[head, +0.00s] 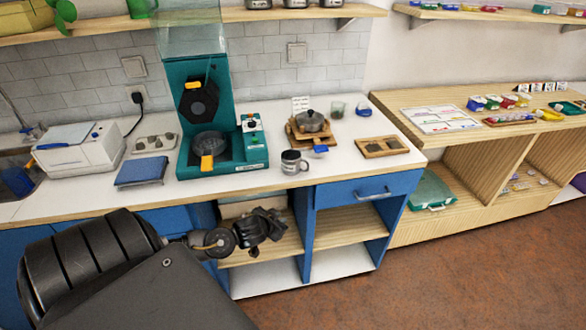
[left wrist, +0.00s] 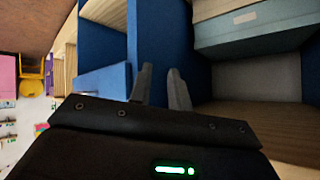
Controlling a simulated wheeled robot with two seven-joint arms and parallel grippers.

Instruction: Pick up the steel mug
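The steel mug (head: 293,163) stands upright near the front edge of the white counter in the head view, right of the teal machine. It is dark grey with a pale band, and its handle points right. My left gripper (head: 272,224) is in front of the counter, below the mug's level and apart from it. In the left wrist view its two fingers (left wrist: 163,85) stand apart with nothing between them. The mug does not show in that view. My right gripper is not in view.
The teal machine (head: 193,110) with a pan stands left of the mug. A pot (head: 310,121) on a wooden stand is behind it, and a wooden tray (head: 382,147) is to the right. Open blue cabinets (head: 297,230) lie below the counter, close to my left gripper.

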